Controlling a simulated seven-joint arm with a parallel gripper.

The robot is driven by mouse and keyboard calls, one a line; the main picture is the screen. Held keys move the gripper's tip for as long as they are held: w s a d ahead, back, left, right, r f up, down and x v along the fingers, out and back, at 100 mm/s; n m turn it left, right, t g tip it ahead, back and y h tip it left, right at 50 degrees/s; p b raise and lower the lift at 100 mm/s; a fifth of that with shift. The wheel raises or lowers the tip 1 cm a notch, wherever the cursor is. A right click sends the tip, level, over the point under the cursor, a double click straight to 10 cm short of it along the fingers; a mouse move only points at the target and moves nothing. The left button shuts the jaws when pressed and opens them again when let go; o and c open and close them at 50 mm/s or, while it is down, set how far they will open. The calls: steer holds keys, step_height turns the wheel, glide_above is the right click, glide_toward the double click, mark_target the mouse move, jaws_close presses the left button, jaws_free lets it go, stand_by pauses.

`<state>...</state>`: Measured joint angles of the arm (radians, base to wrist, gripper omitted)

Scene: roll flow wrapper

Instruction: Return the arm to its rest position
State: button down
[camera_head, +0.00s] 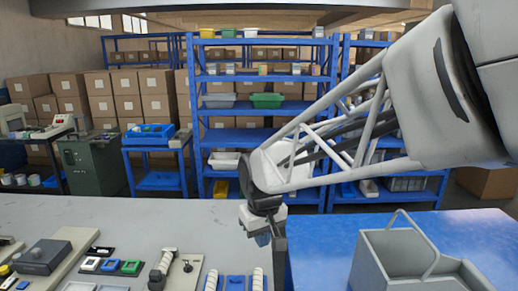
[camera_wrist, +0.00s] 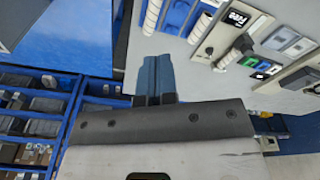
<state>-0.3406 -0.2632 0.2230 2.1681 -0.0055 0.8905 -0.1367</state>
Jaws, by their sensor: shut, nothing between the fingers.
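My gripper (camera_head: 263,239) hangs at the end of my arm near the middle of the head view, pointing down. It is above the line where the grey worktop (camera_head: 180,215) meets the blue surface (camera_head: 325,232). In the wrist view the two dark blue fingers (camera_wrist: 155,78) lie side by side, closed, with nothing visible between them. My arm reaches in from the upper right and hides part of the shelves.
A grey carrier with a handle (camera_head: 385,262) stands on the blue surface at the right. On the worktop at left are a black-and-white lever unit (camera_head: 160,268), coloured switches (camera_head: 131,267) and blue trays with white rolls (camera_head: 235,283). Blue shelves (camera_head: 225,135) stand behind.

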steer(key=s+d+r+m+t, duration=0.1)
steer(key=s+d+m, duration=0.4)
steer(key=s+d, duration=1.3)
steer(key=shift+s+r+m, duration=0.15)
steer(key=shift+s+m, duration=0.25)
steer(key=shift+s, duration=0.6)
steer(key=shift+h, duration=0.3)
